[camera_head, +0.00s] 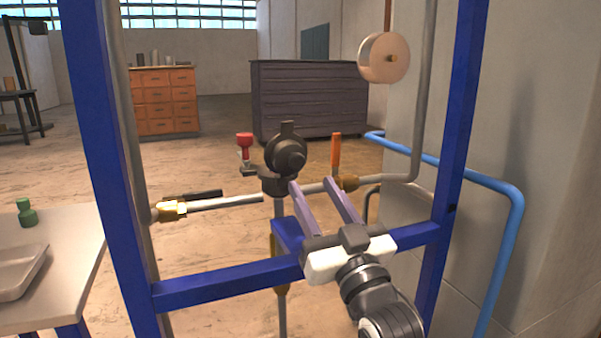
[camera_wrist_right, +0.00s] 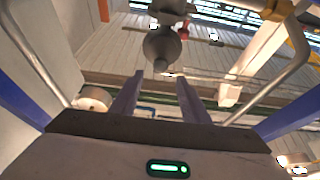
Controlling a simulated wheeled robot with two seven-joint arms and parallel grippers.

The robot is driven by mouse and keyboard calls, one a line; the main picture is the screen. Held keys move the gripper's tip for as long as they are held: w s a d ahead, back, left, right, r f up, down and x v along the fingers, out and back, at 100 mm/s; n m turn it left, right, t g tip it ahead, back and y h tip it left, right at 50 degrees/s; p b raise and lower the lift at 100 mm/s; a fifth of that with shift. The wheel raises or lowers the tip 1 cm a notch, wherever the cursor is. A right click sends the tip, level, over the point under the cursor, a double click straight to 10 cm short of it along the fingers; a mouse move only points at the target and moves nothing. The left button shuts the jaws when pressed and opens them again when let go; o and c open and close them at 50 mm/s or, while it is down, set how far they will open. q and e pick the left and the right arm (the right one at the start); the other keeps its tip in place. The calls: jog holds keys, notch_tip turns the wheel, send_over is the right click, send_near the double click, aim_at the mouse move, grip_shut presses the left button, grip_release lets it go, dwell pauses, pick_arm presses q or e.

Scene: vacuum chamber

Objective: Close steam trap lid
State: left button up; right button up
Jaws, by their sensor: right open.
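The dark steam trap (camera_head: 274,186) sits on the pipe line in the middle of the head view. In the right wrist view the lid (camera_wrist_right: 161,47) shows beyond the fingertips, near the top middle. My right gripper (camera_head: 311,184) is open and empty, just below and right of the lid, its fingers pointing at the trap. No contact with the lid is clear. My left gripper is not in view.
A blue frame (camera_head: 225,284) surrounds the pipes, its crossbar running under my right gripper. An orange-handled valve (camera_head: 336,155) stands close right of the trap, a red-handled one (camera_head: 245,145) left. A black-handled brass valve (camera_head: 173,209) is farther left. A blue pipe (camera_head: 505,240) runs right.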

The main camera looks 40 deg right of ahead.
aim_at(299, 162)
jog(key=x, duration=0.7)
jog(key=shift+w+d, duration=0.1)
jog(key=shift+w, duration=0.25)
jog(key=shift+c, duration=0.3)
grip_shut()
